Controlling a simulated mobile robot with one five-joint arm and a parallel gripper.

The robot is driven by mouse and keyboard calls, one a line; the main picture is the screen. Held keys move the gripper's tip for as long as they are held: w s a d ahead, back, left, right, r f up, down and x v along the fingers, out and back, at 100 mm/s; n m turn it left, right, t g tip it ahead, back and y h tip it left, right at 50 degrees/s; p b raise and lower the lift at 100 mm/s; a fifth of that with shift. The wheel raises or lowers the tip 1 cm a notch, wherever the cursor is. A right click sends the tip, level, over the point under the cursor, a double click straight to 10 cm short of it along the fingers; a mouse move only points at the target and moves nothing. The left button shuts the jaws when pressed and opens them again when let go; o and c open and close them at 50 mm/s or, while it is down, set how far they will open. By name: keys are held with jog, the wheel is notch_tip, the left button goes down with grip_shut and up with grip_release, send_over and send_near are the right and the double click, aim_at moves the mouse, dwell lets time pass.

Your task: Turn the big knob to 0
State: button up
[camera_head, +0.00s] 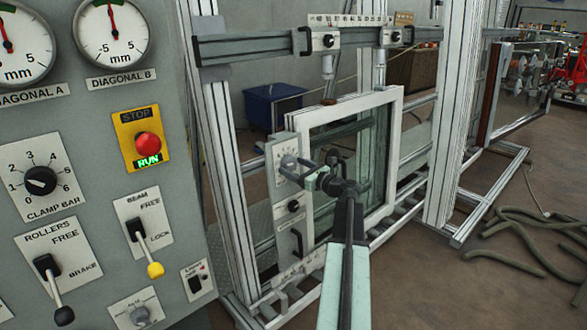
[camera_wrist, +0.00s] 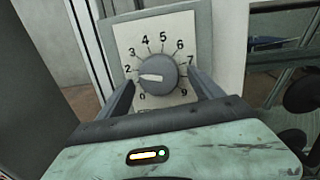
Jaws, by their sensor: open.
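The big grey knob (camera_wrist: 158,73) sits on a pale dial plate numbered 0 to 9 in the wrist view. Its white mark points left, a little below the 2; the finger covers the spot where the 1 would be. The 0 is at the plate's lower left. My gripper (camera_wrist: 160,80) is open, with one finger at each side of the knob; I cannot tell whether either touches it. In the head view the knob (camera_head: 289,162) is on the frame's left upright, with my gripper (camera_head: 306,172) in front of it.
A control panel (camera_head: 90,130) fills the left, with gauges, a red stop button (camera_head: 148,144), a clamp bar knob (camera_head: 41,181) and levers. A black knob (camera_head: 293,206) and a handle (camera_head: 297,243) are below the big knob. A glass pane (camera_head: 335,180) stands right behind my arm.

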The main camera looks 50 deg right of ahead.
jog(key=c, duration=1.4)
jog(key=shift+d+n, duration=0.1)
jog(key=shift+n, duration=0.4)
jog(key=n, duration=0.2)
jog(key=n+p, duration=0.1)
jog(key=n, duration=0.2)
jog(key=shift+d+r+y, duration=0.15)
jog(key=shift+r+y, duration=0.05)
jog(key=shift+y, duration=0.1)
jog(key=n+g+p, duration=0.1)
jog(key=n+p, duration=0.1)
jog(key=n, duration=0.4)
jog(key=shift+r, duration=0.15)
jog(key=shift+n, duration=0.4)
jog(key=o, duration=1.4)
